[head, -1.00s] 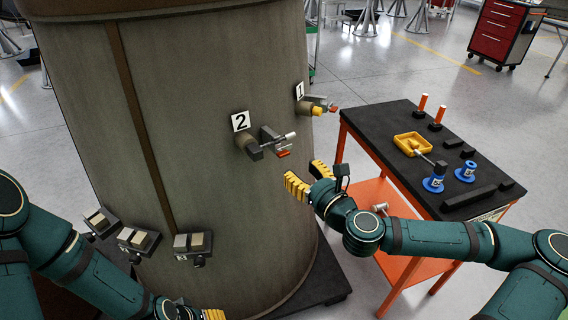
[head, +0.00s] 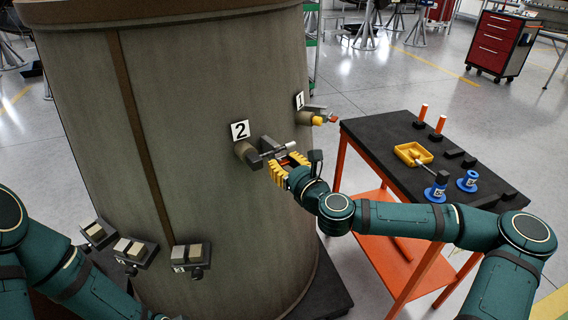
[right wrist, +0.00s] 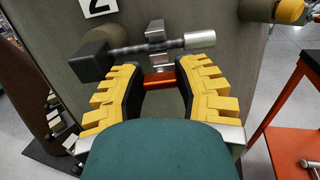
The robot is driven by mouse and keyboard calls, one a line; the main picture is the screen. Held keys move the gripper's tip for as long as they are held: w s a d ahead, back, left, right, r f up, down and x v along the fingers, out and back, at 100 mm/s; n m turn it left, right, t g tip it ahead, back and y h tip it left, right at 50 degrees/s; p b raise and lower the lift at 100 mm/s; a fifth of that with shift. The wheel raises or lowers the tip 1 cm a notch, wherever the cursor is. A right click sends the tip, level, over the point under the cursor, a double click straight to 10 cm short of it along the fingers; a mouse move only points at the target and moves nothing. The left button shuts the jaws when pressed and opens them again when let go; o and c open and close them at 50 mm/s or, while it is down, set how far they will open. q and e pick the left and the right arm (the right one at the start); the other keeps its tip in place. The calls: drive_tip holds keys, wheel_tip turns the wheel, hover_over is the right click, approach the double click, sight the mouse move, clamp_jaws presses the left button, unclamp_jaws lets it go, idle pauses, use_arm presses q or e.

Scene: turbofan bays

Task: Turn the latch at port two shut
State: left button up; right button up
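Port two carries a white plate marked 2 (head: 240,130) on the big grey-brown cylinder. Below it a dark fitting (head: 252,157) sticks out, with a rod ending in a silver tip, which also shows in the right wrist view (right wrist: 200,39). Under the rod is a red-orange latch (right wrist: 158,78). My right gripper (head: 287,164) is at this latch. In the right wrist view its yellow fingers (right wrist: 160,72) stand apart, one on each side of the latch; I cannot tell whether they touch it. My left arm shows at the lower left, but its gripper is out of view.
Port one (head: 318,119), with a yellow part and red tip, lies to the right on the cylinder (head: 200,70). A black-topped cart (head: 385,140) at right holds a yellow tray (head: 410,146), blue spools and orange pegs. Small blocks on brackets (head: 135,248) sit low on the cylinder.

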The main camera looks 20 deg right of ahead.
clamp_jaws()
drive_tip(key=shift+n, duration=0.3)
drive_tip(key=n+p, duration=0.1)
drive_tip(key=n, duration=0.2)
drive_tip(key=shift+r+n+y, duration=0.1)
drive_tip(key=shift+n+y, duration=0.2)
drive_tip(key=shift+n, duration=0.1)
drive_tip(key=n+g+p, duration=0.1)
drive_tip(key=n, duration=0.4)
drive_tip(key=shift+y, duration=0.4)
drive_tip(key=n, duration=0.4)
drive_tip(key=shift+n+p, duration=0.3)
drive_tip(key=shift+n, duration=0.1)
drive_tip(key=n+g, duration=0.1)
drive_tip(key=n, duration=0.3)
drive_tip(key=shift+n, duration=0.4)
